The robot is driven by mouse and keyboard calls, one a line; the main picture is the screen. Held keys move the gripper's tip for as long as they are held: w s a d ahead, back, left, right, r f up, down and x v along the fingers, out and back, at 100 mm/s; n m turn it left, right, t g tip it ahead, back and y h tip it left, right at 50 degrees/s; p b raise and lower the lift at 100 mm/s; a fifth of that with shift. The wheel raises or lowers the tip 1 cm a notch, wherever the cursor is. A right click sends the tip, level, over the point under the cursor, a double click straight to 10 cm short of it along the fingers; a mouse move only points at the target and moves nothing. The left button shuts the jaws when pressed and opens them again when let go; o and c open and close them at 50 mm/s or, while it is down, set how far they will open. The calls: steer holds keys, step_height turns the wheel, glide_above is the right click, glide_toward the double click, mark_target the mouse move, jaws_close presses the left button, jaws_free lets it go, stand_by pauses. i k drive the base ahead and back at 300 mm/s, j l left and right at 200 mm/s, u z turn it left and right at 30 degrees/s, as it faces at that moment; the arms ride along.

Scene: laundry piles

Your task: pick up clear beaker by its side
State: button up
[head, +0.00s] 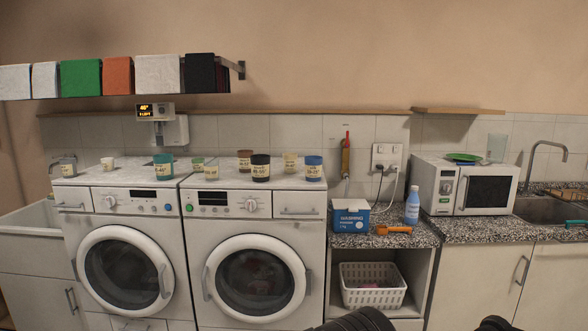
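A clear beaker (497,147), pale and see-through, stands upright on the right part of the microwave's top (477,165), beside a green dish. Its base is partly hard to make out against the tiles. My gripper's fingers are not visible. Only dark parts that look like my own arm show at the bottom edge, well below and apart from the beaker.
The green dish (463,157) lies left of the beaker. A tap (545,150) and sink are to the right. A blue bottle (412,205), washing powder box (350,216) and orange scoop (392,229) stand on the counter. Several labelled cups top the washing machines (257,200).

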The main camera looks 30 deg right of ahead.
mark_target(211, 165)
steer(key=i+l, duration=0.1)
steer(key=i, duration=0.7)
steer(key=i+j, duration=0.15)
steer(key=j, duration=0.15)
steer(key=i+j, duration=0.35)
steer(key=j, duration=0.25)
steer(key=i+j+z, duration=0.25)
steer(key=j, duration=0.55)
steer(key=i+j+z, duration=0.25)
steer(key=j, duration=0.55)
steer(key=i+j+z, duration=0.1)
steer(key=j+z, duration=0.15)
steer(key=j, duration=0.6)
steer(key=j+z, duration=0.25)
steer(key=j, duration=0.6)
steer(key=l, duration=0.6)
steer(key=k+l, duration=0.1)
steer(key=l, duration=0.45)
